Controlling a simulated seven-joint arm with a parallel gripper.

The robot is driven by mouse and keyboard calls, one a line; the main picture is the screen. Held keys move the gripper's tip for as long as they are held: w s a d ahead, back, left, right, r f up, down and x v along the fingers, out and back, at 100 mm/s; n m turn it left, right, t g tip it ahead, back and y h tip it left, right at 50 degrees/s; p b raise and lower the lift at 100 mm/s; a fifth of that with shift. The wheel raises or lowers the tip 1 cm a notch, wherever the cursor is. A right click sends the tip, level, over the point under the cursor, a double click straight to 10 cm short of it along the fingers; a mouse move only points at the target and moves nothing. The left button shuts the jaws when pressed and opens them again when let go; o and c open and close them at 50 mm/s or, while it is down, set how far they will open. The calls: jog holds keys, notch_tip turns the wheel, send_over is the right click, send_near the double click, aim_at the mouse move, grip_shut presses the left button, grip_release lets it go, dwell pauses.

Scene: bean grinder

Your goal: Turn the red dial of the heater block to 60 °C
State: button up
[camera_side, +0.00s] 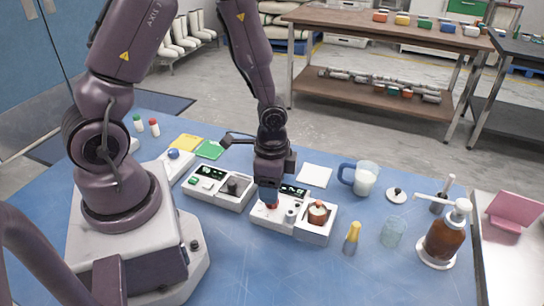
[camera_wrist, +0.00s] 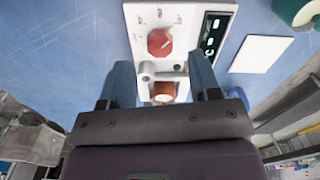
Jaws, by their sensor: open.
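The heater block (camera_side: 289,222) is a white unit on the blue table, with a dark display showing green characters (camera_wrist: 212,36). Its red faceted dial (camera_wrist: 159,42) lies upper middle in the wrist view, with small scale marks around it that are too small to read. In the side view the red dial (camera_side: 270,205) is partly hidden under my gripper (camera_side: 269,196). My gripper points down over the block's left part. In the wrist view my gripper (camera_wrist: 160,62) is open, its two blue fingers spread apart, with the dial just ahead of and between the tips, not visibly gripped.
A reddish-brown vessel (camera_side: 318,212) sits on the block's right part. A second white device (camera_side: 217,187) stands close on the left. A milk jug (camera_side: 364,179), glass beaker (camera_side: 393,232), yellow-capped tool (camera_side: 352,238) and brown pump bottle (camera_side: 445,238) stand to the right. The front table is clear.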

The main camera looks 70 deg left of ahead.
notch_tip(320, 180, up, 9)
dwell(0.3)
jog(key=shift+r, duration=0.1)
jog(key=s+d+r+n+t, duration=0.1)
jog(key=s+r+n+t, duration=0.1)
jog(key=r, duration=0.7)
jog(key=s+d+r+n+t, duration=0.1)
jog(key=s+r+n+t, duration=0.2)
jog(key=r, duration=0.6)
jog(key=s+n, duration=0.2)
jog(key=s, duration=0.1)
jog(key=shift+d+t, duration=0.25)
jog(key=shift+t, duration=0.05)
